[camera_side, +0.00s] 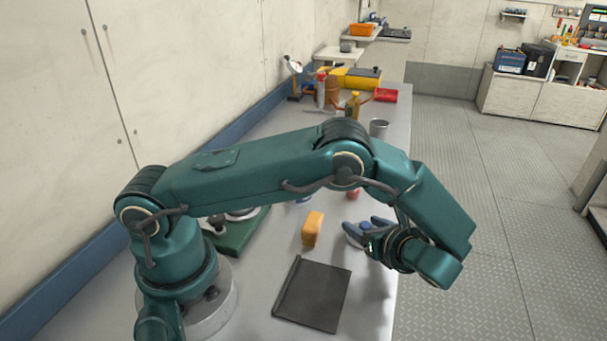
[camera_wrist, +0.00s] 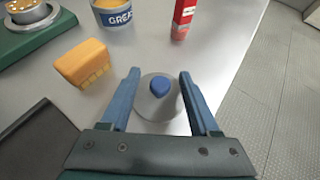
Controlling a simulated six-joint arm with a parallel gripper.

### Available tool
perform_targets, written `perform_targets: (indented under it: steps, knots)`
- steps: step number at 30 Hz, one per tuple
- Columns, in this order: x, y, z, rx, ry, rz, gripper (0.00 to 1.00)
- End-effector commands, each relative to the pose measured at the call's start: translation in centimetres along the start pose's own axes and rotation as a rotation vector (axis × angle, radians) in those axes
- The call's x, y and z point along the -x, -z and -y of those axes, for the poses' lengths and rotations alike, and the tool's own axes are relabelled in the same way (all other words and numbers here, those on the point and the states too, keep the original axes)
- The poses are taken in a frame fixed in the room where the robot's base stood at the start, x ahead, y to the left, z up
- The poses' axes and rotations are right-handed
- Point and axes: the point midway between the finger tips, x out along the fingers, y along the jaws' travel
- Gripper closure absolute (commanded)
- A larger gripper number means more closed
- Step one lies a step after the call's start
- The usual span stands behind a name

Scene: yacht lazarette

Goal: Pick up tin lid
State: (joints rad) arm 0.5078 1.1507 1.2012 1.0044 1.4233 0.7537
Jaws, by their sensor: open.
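The tin lid (camera_wrist: 145,108) is a round grey disc with a blue knob on top. It lies on the grey bench top in the middle of the wrist view. My gripper (camera_wrist: 158,75) is open, with one blue finger on each side of the knob and nothing held. In the side view my gripper (camera_side: 361,229) is low over the bench near its right edge. The lid is mostly hidden there behind the fingers. I cannot tell whether the fingers touch the lid.
A yellow-orange block (camera_wrist: 82,63) stands left of the lid, and a dark flat tray (camera_side: 312,295) lies nearer. A grease tin (camera_wrist: 113,14), a red container (camera_wrist: 183,18) and a green-based device (camera_side: 238,232) stand beyond. The bench's right edge is close.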

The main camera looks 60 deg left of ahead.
Motion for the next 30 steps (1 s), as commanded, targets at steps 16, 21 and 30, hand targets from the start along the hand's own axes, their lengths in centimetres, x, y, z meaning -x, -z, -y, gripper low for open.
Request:
perform_targets:
  steps: [16,21,30]
  knots:
    - [0.0,0.0,0.0,0.0,0.0,0.0,1.0]
    - [0.1,-0.1,0.0,0.001,0.0,0.0,1.0]
    - [1.4,-2.6,0.1,0.005,0.003,0.0,1.0]
